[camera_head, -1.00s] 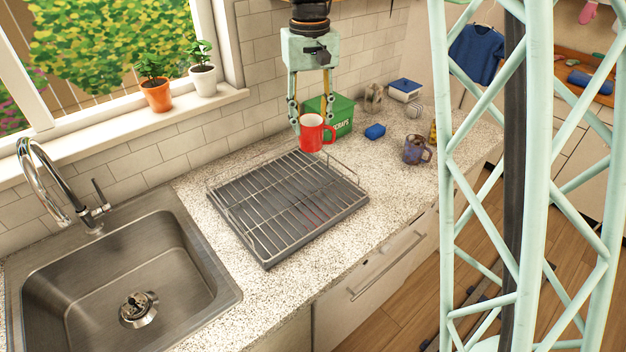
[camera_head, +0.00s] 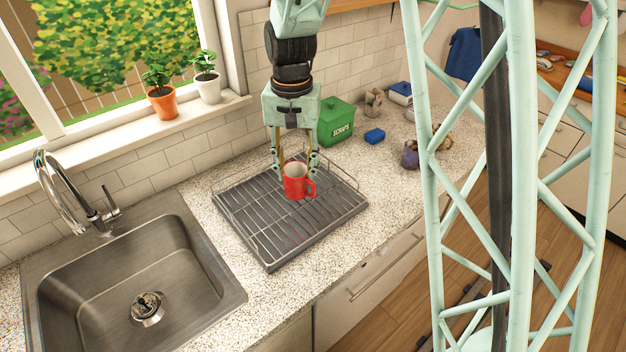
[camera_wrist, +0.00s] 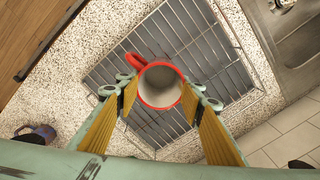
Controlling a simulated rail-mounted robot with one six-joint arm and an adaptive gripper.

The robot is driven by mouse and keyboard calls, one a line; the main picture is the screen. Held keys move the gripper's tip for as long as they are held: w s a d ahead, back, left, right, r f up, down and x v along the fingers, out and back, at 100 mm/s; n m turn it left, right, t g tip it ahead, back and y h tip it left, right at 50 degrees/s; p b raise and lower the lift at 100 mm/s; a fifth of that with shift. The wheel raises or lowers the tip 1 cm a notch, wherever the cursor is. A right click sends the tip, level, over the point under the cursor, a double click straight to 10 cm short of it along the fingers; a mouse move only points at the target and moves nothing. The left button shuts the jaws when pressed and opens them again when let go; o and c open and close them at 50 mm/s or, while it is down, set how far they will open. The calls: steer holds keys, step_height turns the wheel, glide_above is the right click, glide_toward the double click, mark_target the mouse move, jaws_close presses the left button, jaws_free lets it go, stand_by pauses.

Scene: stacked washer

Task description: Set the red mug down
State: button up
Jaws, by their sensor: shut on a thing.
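The red mug (camera_head: 297,184) is upright, with a white inside and its handle to the right in the head view. It is over the wire drying rack (camera_head: 250,222); I cannot tell whether its base touches the wires. My gripper (camera_head: 294,172) points down with one finger on each side of the mug and is shut on it. In the wrist view the mug (camera_wrist: 160,86) sits between my two fingertips (camera_wrist: 161,93), its open top facing the camera and its handle pointing up and left. The rack (camera_wrist: 205,45) shows beneath it, and the mug looks empty.
The steel sink (camera_head: 140,275) is left of the rack. Behind and right stand a green SCRAPS bin (camera_head: 336,122), a blue sponge (camera_head: 374,136) and a dark mug (camera_head: 410,154). My pale lattice column hides part of the right side. The rack's left and front wires are bare.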

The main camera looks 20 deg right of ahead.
steer(key=shift+s+a+f+m+p, duration=0.25)
steer(key=shift+s+a+m, duration=0.1)
steer(key=shift+s, duration=0.45)
steer(key=shift+s+a+f+m+p, duration=0.3)
steer(key=shift+s+a+m, duration=0.1)
steer(key=shift+s, duration=0.35)
steer(key=shift+s+a+f+m+p, duration=0.25)
steer(key=shift+s+a+m, duration=0.1)
steer(key=shift+s, duration=0.45)
steer(key=w+d+f+p, duration=0.1)
steer(key=w+d, duration=0.8)
steer(key=w, duration=0.3)
steer(key=shift+w+f, duration=0.15)
steer(key=shift+w+d+f, duration=0.1)
steer(key=shift+w+f, duration=0.1)
steer(key=shift+f, duration=0.7)
steer(key=shift+w+d+f, duration=0.1)
steer(key=shift+w+f, duration=0.05)
steer(key=shift+f, duration=0.75)
steer(key=shift+f, duration=0.15)
steer(key=o, duration=0.9)
steer(key=shift+o, duration=0.4)
